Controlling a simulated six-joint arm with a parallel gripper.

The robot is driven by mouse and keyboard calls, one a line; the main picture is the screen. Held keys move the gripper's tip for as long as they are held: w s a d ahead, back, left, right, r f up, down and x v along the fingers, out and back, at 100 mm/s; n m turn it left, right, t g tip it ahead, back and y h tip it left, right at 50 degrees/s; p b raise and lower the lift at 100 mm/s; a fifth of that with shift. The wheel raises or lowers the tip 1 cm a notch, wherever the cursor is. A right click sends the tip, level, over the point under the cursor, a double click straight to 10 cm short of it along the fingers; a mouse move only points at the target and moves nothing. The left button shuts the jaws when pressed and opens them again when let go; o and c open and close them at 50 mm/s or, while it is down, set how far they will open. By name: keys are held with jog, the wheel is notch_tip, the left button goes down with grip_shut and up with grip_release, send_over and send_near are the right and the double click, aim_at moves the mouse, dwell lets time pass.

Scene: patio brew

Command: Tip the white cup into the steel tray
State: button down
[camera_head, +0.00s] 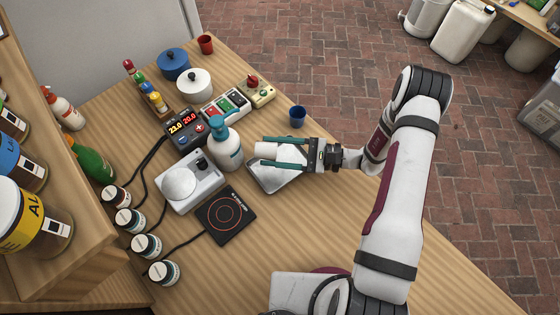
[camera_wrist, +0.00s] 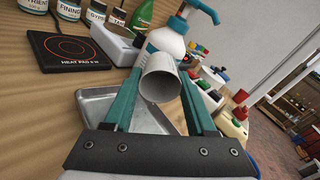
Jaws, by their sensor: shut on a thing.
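My gripper (camera_head: 270,152) is shut on the white cup (camera_head: 266,150), with a green finger on each side of it. In the wrist view the cup (camera_wrist: 160,82) lies on its side between the fingers, its open mouth facing the camera; its inside looks pale and empty. The steel tray (camera_head: 273,185) lies on the table below the gripper, partly hidden by the fingers and cup. In the wrist view the tray (camera_wrist: 92,103) shows behind and below the cup. The cup appears to be held above the tray.
A white pump bottle (camera_head: 226,150) with a teal top stands close left of the fingers. A scale (camera_head: 190,183), a black heat pad (camera_head: 228,214) and a blue cup (camera_head: 297,116) are nearby. Bare table (camera_head: 250,265) lies in front.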

aim_at(256, 146)
jog(key=shift+d+r+y, duration=0.2)
jog(key=shift+r+y, duration=0.65)
jog(key=shift+y, duration=0.15)
jog(key=shift+a+f+h, duration=0.2)
jog(key=shift+f+h, duration=0.65)
jog(key=shift+h, duration=0.15)
jog(key=shift+a+f+h, duration=0.2)
jog(key=shift+f+h, duration=0.45)
jog(key=shift+h, duration=0.25)
jog(key=shift+a+h, duration=0.2)
jog(key=shift+h, duration=0.5)
jog(key=r+h, duration=0.1)
jog(key=r, duration=0.1)
jog(key=a+r+h, duration=0.1)
jog(key=r+h, duration=0.1)
jog(key=a+r+h, duration=0.1)
jog(key=r, duration=0.1)
jog(key=shift+r+n+h, duration=0.3)
jog(key=shift+r, duration=0.05)
jog(key=h, duration=0.2)
jog(key=shift+a+r+h, duration=0.2)
jog(key=shift+r+h, duration=0.1)
jog(key=shift+r, duration=0.05)
jog(key=shift+a+r+h, duration=0.25)
jog(key=shift+a+h, duration=0.2)
jog(key=shift+h, duration=0.35)
jog(key=a+r+h, duration=0.6)
jog(key=r+h, duration=0.1)
jog(key=r, duration=0.3)
jog(key=shift+b, duration=0.3)
